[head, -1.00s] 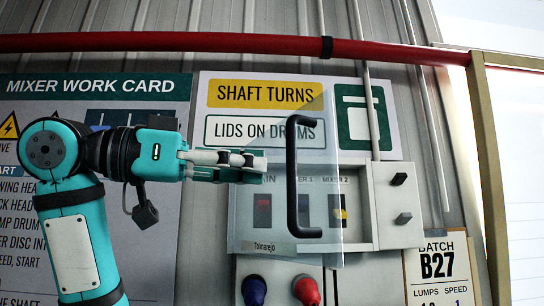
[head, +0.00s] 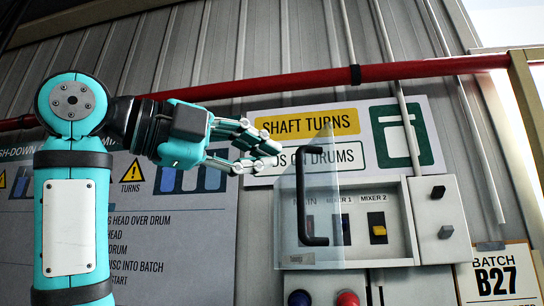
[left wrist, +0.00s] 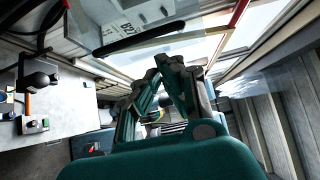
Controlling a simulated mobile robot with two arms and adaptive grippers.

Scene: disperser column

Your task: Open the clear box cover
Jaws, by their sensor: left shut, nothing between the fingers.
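The clear cover (head: 325,205) is a see-through pane with a black upright handle (head: 301,195), on the grey switch box (head: 402,235) in the head view. The pane appears swung out at an angle. It lies over the left part of the switch row, and the yellow switch at right shows uncovered. My left gripper (head: 268,156) is up and left of the handle's top, apart from it in the picture; the depth gap is unclear. Its fingers are shut and empty, and their tips come together in the left wrist view (left wrist: 166,62). My right gripper is out of view.
A red pipe (head: 410,70) runs across the wall above the box. A blue knob (head: 299,298) and a red knob (head: 347,298) sit below it. A batch card (head: 497,275) hangs at lower right.

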